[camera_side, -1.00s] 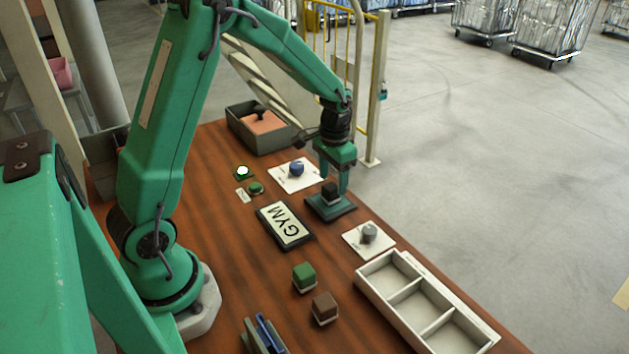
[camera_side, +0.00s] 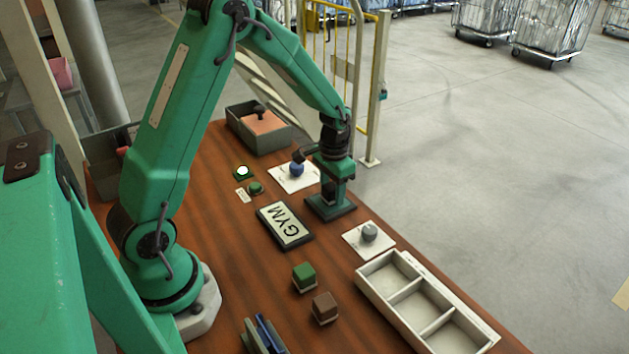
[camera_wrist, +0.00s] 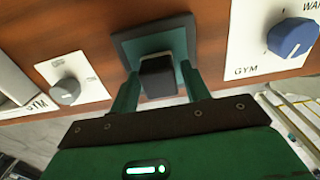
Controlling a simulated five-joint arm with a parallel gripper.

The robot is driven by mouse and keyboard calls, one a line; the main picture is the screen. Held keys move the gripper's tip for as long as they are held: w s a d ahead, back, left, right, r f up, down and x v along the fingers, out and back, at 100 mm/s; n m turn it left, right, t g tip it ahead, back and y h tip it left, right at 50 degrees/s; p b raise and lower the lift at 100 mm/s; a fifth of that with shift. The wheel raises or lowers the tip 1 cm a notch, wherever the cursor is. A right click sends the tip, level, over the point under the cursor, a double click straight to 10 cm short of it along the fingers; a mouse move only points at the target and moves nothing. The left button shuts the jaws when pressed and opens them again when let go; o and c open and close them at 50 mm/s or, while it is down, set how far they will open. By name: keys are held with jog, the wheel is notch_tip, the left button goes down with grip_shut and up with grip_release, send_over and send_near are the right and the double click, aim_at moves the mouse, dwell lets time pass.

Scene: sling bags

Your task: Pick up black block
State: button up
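The black block (camera_wrist: 159,76) sits on a dark green square pad (camera_wrist: 126,44), upright between my fingers in the wrist view. In the side view the pad (camera_side: 344,211) lies near the table's far right edge, and the block is largely hidden by my fingers. My gripper (camera_side: 328,194) points down over the pad with one finger on each side of the block. In the wrist view my gripper (camera_wrist: 160,78) is open, with narrow gaps seeming to show between fingers and block.
A GYM sign (camera_side: 285,226) lies left of the pad. A blue knob (camera_side: 297,169) and a grey knob (camera_side: 369,232) stand on white plates on either side. A white divided tray (camera_side: 418,300), green block (camera_side: 304,274) and brown block (camera_side: 324,306) are nearer the camera.

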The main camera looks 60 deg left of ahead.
aim_at(334, 188)
jog(key=c, duration=0.8)
jog(key=shift+r, duration=0.1)
jog(key=shift+r, duration=0.75)
jog(key=r, duration=0.1)
jog(key=d+r, duration=0.1)
jog(key=r, duration=0.1)
jog(key=shift+s+r, duration=0.1)
jog(key=shift+s, duration=0.05)
jog(key=s+d+r, duration=0.1)
jog(key=d+r, duration=0.1)
jog(key=d, duration=0.1)
jog(key=s+d+r, duration=0.1)
jog(key=d+r, duration=0.1)
jog(key=d, duration=0.1)
jog(key=s+d+r, duration=0.1)
jog(key=d+r, duration=0.1)
jog(key=d, duration=0.2)
jog(key=shift+s+r, duration=0.1)
jog(key=shift+s, duration=0.25)
